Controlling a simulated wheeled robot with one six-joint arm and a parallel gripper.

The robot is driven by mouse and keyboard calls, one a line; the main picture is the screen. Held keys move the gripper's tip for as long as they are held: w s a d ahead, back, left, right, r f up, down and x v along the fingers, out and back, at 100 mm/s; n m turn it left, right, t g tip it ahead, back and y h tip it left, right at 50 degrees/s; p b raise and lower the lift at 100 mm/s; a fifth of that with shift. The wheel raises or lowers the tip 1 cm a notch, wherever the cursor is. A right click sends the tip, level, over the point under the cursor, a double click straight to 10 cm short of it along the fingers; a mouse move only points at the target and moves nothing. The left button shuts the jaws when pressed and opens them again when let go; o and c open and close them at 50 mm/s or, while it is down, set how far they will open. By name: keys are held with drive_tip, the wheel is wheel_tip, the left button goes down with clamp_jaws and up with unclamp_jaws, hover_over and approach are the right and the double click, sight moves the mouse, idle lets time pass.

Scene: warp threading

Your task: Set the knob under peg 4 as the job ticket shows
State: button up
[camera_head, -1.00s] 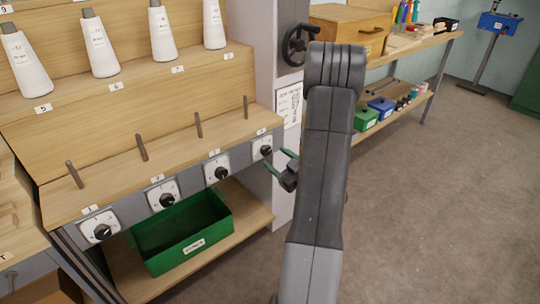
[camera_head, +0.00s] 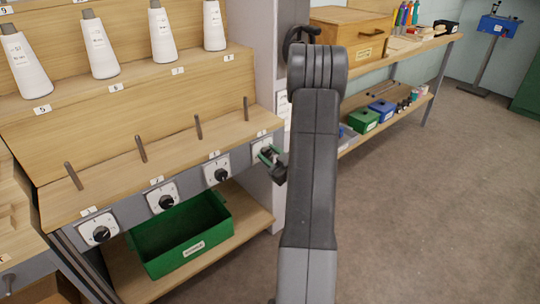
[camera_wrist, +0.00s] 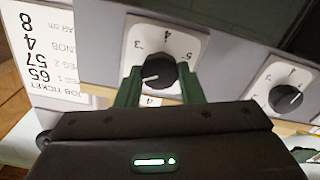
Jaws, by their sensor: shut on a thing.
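The knob under peg 4 (camera_wrist: 160,70) is black, on a white dial plate (camera_wrist: 139,36) that shows upside down with 3, 4 and 5 readable. The knob's white mark points left and slightly down in the wrist view, below the 3. My gripper (camera_wrist: 162,74) has its green fingers on either side of the knob, shut on it. The job ticket (camera_wrist: 45,55) is upside down in the wrist view and reads 65, 57, knob 4 and 8 cm.
Several other knobs line the panel; the nearest one (camera_head: 216,173) is left of my gripper, and shows at right in the wrist view (camera_wrist: 286,99). A green bin (camera_head: 190,235) sits on the shelf below. Floor at right is clear.

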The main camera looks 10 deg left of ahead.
drive_tip(key=shift+m, duration=0.3)
drive_tip(key=m, duration=0.5)
drive_tip(key=m+p, duration=0.1)
drive_tip(key=m, duration=0.5)
drive_tip(key=shift+w+d+p, duration=0.1)
drive_tip(key=shift+p, duration=0.3)
drive_tip(key=m+p, duration=0.2)
drive_tip(key=m, duration=0.5)
drive_tip(key=shift+p, duration=0.3)
drive_tip(key=m+p, duration=0.2)
drive_tip(key=m, duration=0.3)
drive_tip(key=shift+f, duration=0.2)
drive_tip(key=o, duration=1)
drive_tip(key=shift+d, duration=0.15)
